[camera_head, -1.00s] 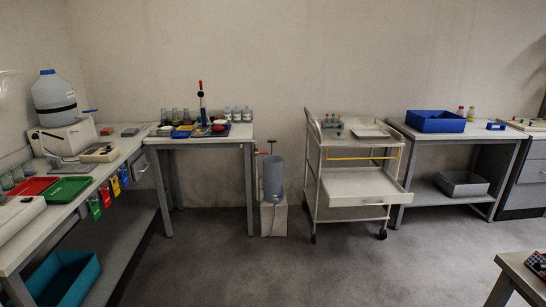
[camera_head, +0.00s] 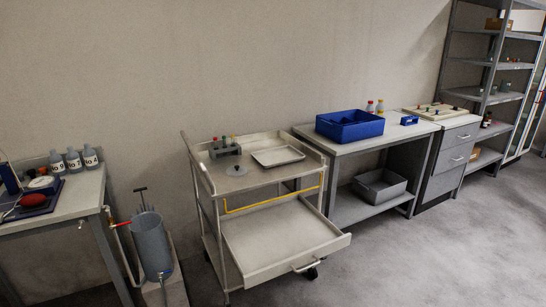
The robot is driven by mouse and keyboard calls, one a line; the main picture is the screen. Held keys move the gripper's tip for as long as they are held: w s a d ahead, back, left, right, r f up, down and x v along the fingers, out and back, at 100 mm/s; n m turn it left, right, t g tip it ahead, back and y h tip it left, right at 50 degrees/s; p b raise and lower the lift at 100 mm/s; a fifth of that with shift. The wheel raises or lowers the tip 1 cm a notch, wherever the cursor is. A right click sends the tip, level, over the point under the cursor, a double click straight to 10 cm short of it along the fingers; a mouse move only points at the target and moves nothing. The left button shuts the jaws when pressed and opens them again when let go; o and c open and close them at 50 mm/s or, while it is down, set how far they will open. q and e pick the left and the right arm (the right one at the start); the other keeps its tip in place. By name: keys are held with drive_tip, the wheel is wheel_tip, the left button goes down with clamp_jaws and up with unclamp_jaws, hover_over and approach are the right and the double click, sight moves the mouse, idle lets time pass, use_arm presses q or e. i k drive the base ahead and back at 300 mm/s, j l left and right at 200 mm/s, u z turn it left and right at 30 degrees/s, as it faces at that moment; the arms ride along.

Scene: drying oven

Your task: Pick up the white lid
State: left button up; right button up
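I cannot pick out a white lid for certain. A small pale, flat round piece with a raised middle (camera_head: 237,171) lies on the top of the cart, in front of a small rack; it is too small to tell what it is. A white rounded item (camera_head: 41,182) lies on the blue tray on the left table, and I cannot tell whether it is a lid. Neither of my grippers shows in the head view.
The white cart (camera_head: 206,181) has its drawer (camera_head: 285,240) pulled out. On it are a rack (camera_head: 225,148) and a metal tray (camera_head: 278,156). A bench with a blue bin (camera_head: 349,126) stands to the right. A grey cylinder (camera_head: 152,245) stands left. Floor (camera_head: 420,255) at right is clear.

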sight(237, 169)
drive_tip(key=i+l, duration=0.15)
drive_tip(key=i, duration=0.3)
drive_tip(key=i+l+u, duration=0.1)
drive_tip(key=i, duration=0.35)
drive_tip(key=i+l, duration=0.2)
drive_tip(key=i, duration=0.25)
drive_tip(key=j+u, duration=0.05)
